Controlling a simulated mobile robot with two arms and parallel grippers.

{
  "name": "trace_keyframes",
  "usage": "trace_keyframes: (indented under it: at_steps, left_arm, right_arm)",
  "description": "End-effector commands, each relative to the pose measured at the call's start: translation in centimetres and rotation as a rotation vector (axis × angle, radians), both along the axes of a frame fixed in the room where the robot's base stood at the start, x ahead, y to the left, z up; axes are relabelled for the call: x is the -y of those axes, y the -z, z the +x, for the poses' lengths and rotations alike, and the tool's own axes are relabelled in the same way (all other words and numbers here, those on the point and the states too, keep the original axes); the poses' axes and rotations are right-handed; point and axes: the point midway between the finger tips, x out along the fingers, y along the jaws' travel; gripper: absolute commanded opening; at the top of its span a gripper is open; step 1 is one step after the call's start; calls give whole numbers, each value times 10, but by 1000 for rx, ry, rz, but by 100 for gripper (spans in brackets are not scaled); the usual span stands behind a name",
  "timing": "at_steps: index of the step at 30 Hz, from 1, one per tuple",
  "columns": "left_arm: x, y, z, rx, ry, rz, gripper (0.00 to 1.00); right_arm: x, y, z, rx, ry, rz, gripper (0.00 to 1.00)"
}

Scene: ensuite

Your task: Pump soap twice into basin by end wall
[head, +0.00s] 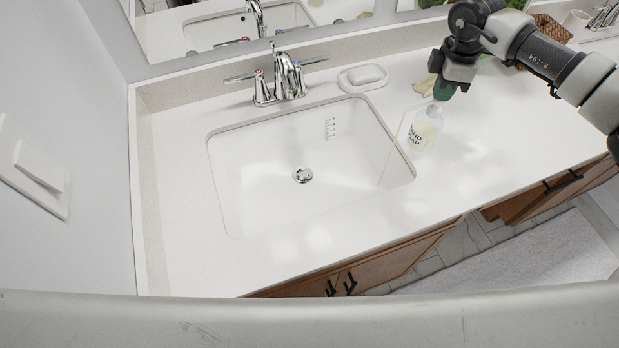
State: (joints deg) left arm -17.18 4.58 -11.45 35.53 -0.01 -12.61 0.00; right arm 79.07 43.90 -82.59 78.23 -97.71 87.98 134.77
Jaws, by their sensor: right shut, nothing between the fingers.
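The basin by the end wall (270,165) is a white rectangular sink set in the counter, with a chrome drain in its floor. The soap bottle (424,132), clear with pale yellow soap and a "hand soap" label, stands upright on the counter just right of the basin. A thin pale yellow line runs from near the bottle's top, leftwards and down into the basin's right side. My right gripper (444,88) is shut and empty, directly over the bottle's top. It hides part of the pump head, and I cannot tell whether it touches. My left gripper is out of view.
A chrome faucet (286,78) stands behind the basin. A soap dish with a white bar (366,77) is at its back right corner. A wicker basket (548,35) and a cup (576,21) stand farther right. The counter's front right is clear.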

Motion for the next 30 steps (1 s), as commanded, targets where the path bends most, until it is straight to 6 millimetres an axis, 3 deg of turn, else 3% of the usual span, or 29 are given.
trace_keyframes:
  at_steps: [2, 11, 30]
  left_arm:
    - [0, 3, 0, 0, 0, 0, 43]
    - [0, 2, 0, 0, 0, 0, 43]
    - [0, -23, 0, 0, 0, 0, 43]
  right_arm:
    - [0, 7, -1, -6, -1, -1, 0]
    - [0, 7, -2, -10, -2, -2, 0]
    - [0, -30, -1, -5, -1, -1, 0]
